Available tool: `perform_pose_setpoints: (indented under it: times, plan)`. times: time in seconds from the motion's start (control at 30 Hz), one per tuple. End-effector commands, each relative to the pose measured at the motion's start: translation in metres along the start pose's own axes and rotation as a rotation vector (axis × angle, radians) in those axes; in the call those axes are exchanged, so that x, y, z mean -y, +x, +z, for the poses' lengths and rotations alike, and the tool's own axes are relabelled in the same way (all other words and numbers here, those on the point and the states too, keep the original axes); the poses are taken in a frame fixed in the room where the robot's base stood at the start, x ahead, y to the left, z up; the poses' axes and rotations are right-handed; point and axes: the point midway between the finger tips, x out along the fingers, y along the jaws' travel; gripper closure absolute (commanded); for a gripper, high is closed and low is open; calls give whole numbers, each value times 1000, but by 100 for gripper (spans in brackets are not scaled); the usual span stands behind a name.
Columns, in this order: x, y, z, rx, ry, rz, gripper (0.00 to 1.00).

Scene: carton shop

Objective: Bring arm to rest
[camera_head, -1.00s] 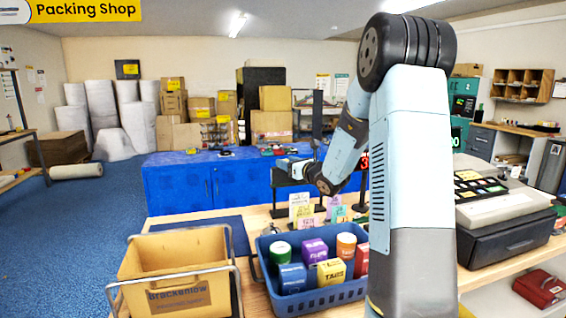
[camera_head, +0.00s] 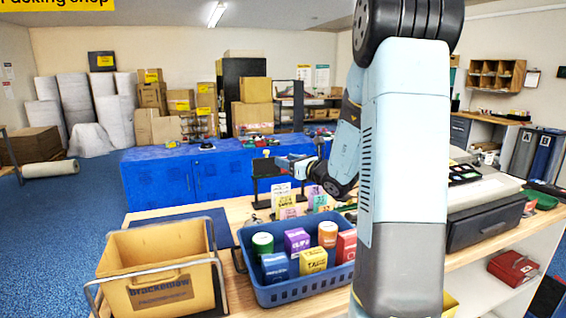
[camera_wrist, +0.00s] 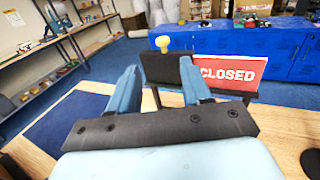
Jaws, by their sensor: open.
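My gripper (camera_wrist: 160,88) shows in the wrist view with its two blue fingers apart and nothing between them. Past the fingers stand a dark stand with a round yellowish knob and a red CLOSED sign (camera_wrist: 232,72). In the head view my arm rises at the right of centre and folds down toward the counter. My gripper (camera_head: 280,166) is above the counter, near the small dark stands, with its fingertips too small to make out there.
A blue basket (camera_head: 300,292) of small boxes and cans and a yellow crate (camera_head: 125,262) stand on the wooden counter. Small price cards (camera_head: 283,195) stand behind the basket. A dark cash register (camera_head: 490,222) is at the right. A blue cabinet (camera_head: 160,185) stands beyond.

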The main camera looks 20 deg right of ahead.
Motion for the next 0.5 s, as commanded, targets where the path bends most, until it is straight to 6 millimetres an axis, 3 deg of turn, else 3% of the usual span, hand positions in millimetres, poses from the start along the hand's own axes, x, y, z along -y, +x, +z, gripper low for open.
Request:
perform_pose_setpoints:
  times: [0.27, 0.37, 0.5]
  plan:
    - [-10, 0, 4, -7, -27, 28, 52]
    - [-38, -1, 14, -27, -103, 108, 52]
    - [-100, -12, 29, -73, -295, 293, 52]
